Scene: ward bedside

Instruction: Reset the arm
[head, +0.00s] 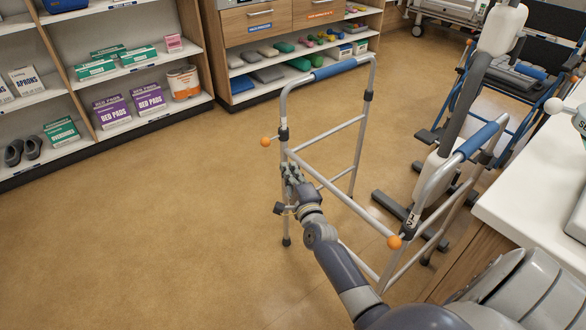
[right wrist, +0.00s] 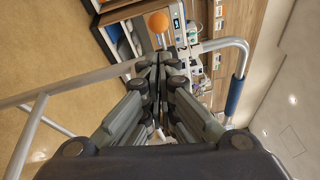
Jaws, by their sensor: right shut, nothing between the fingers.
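My right arm reaches up from the bottom of the head view. Its right gripper (head: 290,174) is at the near left leg of a grey walker (head: 330,128) with blue handgrips and orange balls. In the right wrist view the gripper (right wrist: 160,62) has its fingers together with nothing between them. An orange ball (right wrist: 158,22) of the walker shows just beyond the fingertips, and a blue handgrip (right wrist: 235,95) shows to the right. I cannot tell whether the gripper touches the walker frame. My left gripper is not in view.
Shelves (head: 150,112) with bed pads and boxes line the back left. A drawer unit (head: 265,22) stands behind the walker. The floor (head: 140,230) at left is clear.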

